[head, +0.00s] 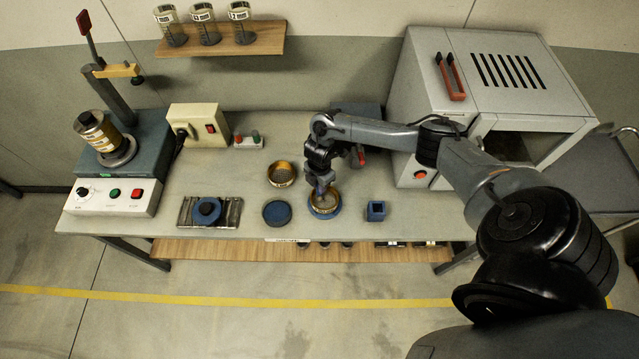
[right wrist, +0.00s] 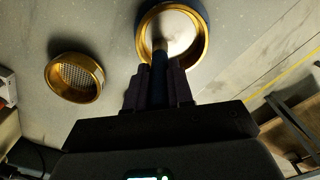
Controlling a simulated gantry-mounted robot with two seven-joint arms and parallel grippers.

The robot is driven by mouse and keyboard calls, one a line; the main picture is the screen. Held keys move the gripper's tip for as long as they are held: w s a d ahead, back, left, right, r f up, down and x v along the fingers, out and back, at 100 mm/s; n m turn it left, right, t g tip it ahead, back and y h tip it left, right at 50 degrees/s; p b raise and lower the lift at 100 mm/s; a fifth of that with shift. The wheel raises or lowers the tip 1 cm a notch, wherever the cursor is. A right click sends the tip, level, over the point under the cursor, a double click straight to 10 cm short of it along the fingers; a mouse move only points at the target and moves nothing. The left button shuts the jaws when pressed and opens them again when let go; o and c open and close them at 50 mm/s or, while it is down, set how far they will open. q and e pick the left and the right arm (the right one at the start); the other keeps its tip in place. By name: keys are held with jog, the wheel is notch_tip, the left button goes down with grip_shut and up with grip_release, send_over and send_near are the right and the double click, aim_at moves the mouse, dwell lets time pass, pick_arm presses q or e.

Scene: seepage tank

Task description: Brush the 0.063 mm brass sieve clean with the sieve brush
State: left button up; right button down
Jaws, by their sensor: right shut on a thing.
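A brass sieve (head: 328,201) with a fine pale mesh sits in a blue round seat near the front of the bench. It also shows in the right wrist view (right wrist: 183,35). My right gripper (head: 320,181) is above this sieve, pointing down, shut on the sieve brush (right wrist: 159,62). The brush's tip is over the mesh inside the rim; I cannot tell whether it touches. A second brass sieve (head: 281,173) with a coarser mesh stands behind and to the left. No size label is readable on either sieve. My left gripper is out of view.
A blue disc (head: 277,214) lies left of the seated sieve, and a blue square holder (head: 376,210) stands to its right. A grey oven (head: 490,85) fills the back right. A blue knobbed piece (head: 207,211) lies on a metal plate at front left.

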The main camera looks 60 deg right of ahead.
jog(key=shift+s, duration=0.15)
jog(key=shift+s+a+r+p, duration=0.1)
jog(key=shift+s+a+p, duration=0.05)
jog(key=shift+s+p, duration=0.3)
jog(key=shift+s+a+p, duration=0.15)
jog(key=shift+s+p, duration=0.35)
jog(key=shift+w, duration=0.2)
